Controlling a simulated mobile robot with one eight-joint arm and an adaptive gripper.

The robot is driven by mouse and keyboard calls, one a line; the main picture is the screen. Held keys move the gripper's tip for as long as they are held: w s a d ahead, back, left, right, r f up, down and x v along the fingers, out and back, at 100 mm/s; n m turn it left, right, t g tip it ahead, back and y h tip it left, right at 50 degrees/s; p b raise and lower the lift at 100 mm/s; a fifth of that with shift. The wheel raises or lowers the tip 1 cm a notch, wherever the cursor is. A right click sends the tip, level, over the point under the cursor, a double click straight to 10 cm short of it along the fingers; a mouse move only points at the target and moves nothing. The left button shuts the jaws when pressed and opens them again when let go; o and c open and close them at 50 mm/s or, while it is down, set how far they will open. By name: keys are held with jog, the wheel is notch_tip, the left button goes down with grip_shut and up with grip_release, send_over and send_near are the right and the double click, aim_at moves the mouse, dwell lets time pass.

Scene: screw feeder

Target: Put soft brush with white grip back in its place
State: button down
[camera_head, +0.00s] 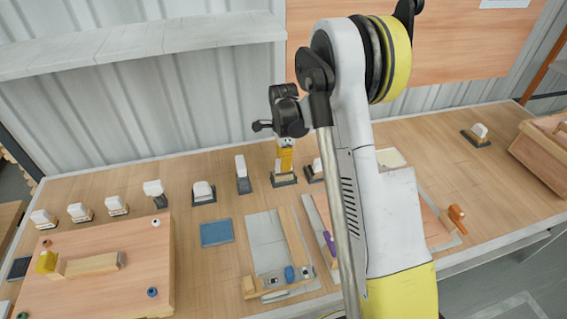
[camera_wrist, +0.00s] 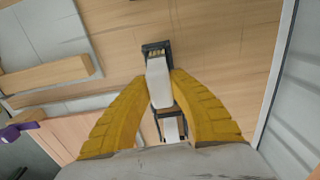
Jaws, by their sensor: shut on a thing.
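My gripper (camera_head: 285,158) points down at the back of the table, among a row of white-gripped tools. In the wrist view its yellow fingers (camera_wrist: 161,88) are closed on both sides of a brush with a white grip (camera_wrist: 158,77). A dark holder (camera_wrist: 147,46) with a light inner part shows at the brush's end. In the head view the dark holder (camera_head: 284,181) is right below my fingertips, and the fingers hide most of the brush. I cannot tell whether the brush is fully seated or slightly above it.
A white-gripped tool (camera_head: 242,174) stands close on the left, and another (camera_head: 317,167) close on the right, partly behind my arm. Several more line the back left. A blue pad (camera_head: 216,232), grey tray (camera_head: 263,232) and wooden board (camera_head: 150,250) lie in front.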

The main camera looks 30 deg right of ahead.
jog(key=shift+f+b, duration=0.35)
jog(key=shift+f, duration=0.15)
jog(key=c, duration=1.2)
grip_release()
jog(key=shift+c, duration=0.2)
notch_tip(320, 180, up, 12)
jog(key=shift+r, duration=0.1)
jog(key=shift+a, duration=0.1)
